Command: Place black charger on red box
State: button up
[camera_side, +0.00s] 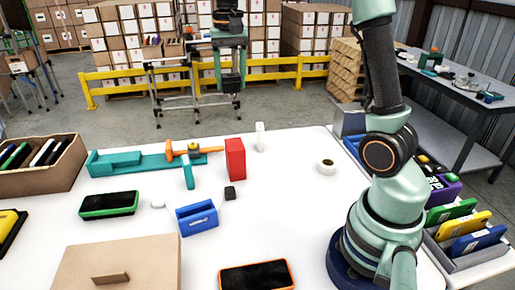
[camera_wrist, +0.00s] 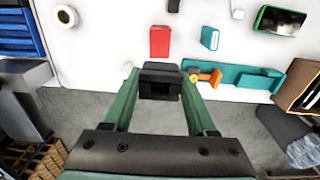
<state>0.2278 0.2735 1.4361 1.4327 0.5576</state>
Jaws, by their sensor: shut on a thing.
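The red box (camera_side: 235,159) stands upright on the white table near its far edge. It also shows in the wrist view (camera_wrist: 159,41), above the gripper. My gripper (camera_side: 230,75) hangs high beyond the far table edge in the side view. It is shut on a black block that looks like the black charger (camera_wrist: 160,82), held between the two green fingers and apart from the box. The charger also shows at the fingertips in the side view (camera_side: 232,85). A smaller black cube (camera_side: 230,193) lies on the table in front of the red box.
A white bottle (camera_side: 260,136) stands right of the red box, and an orange tool (camera_side: 190,151) lies over a teal holder (camera_side: 120,165) to its left. A blue box (camera_side: 197,218) and a tape roll (camera_side: 326,167) are nearby.

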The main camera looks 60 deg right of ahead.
notch_tip(320, 180, down, 14)
jog(key=shift+f, duration=0.1)
dwell(0.4)
jog(key=o, duration=1.4)
